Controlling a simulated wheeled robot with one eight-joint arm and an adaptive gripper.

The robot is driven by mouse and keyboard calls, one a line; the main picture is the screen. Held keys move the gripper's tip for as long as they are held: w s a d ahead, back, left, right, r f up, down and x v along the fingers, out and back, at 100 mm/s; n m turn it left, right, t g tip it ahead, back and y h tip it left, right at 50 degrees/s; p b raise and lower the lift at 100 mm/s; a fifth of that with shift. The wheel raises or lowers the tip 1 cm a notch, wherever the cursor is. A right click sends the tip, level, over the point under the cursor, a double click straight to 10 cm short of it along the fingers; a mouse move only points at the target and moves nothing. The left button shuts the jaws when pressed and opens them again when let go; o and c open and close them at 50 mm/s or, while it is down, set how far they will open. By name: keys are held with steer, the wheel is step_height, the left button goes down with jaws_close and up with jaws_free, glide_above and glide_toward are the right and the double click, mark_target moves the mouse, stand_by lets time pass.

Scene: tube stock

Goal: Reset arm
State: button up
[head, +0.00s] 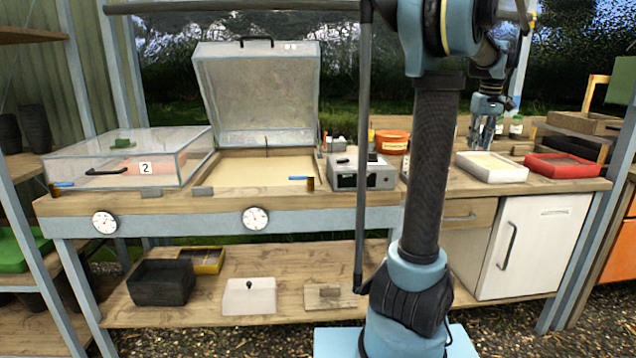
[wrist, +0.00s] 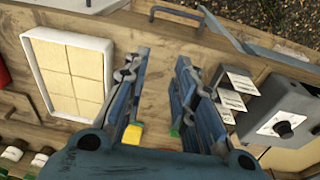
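My gripper (head: 485,132) hangs at the end of my raised arm, over the right part of the workbench, fingers pointing down. In the wrist view my gripper (wrist: 164,68) has its two blue fingers spread well apart. I see nothing held between them, only the wooden benchtop below. A small yellow item (wrist: 133,138) shows beyond the left finger and a little green beside the right one; I cannot tell what they are.
A white tray (head: 497,177) and a red tray (head: 565,173) are on the benchtop (head: 425,186). A grey box (head: 372,178) stands left of my arm. The left propagator's clear lid (head: 180,140) is down; the middle one's lid (head: 258,95) stands open.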

steer(key=s+a+f, duration=0.4)
steer(key=s+a, duration=0.1)
steer(key=a, duration=0.6)
steer(key=s+a+f, duration=0.4)
steer(key=s+a, duration=0.1)
steer(key=a, duration=0.5)
steer(key=s+a+f, duration=0.6)
steer(key=s+f, duration=0.2)
steer(key=f, duration=0.1)
steer(key=s+a+f, duration=0.6)
steer(key=s+f, duration=0.2)
steer(key=f, duration=0.1)
steer(key=shift+s+a+f+m+t, duration=0.3)
steer(key=shift+s+a+t, duration=0.05)
steer(key=shift+t, duration=0.05)
steer(key=shift+w+f, duration=0.2)
steer(key=shift+w, duration=0.25)
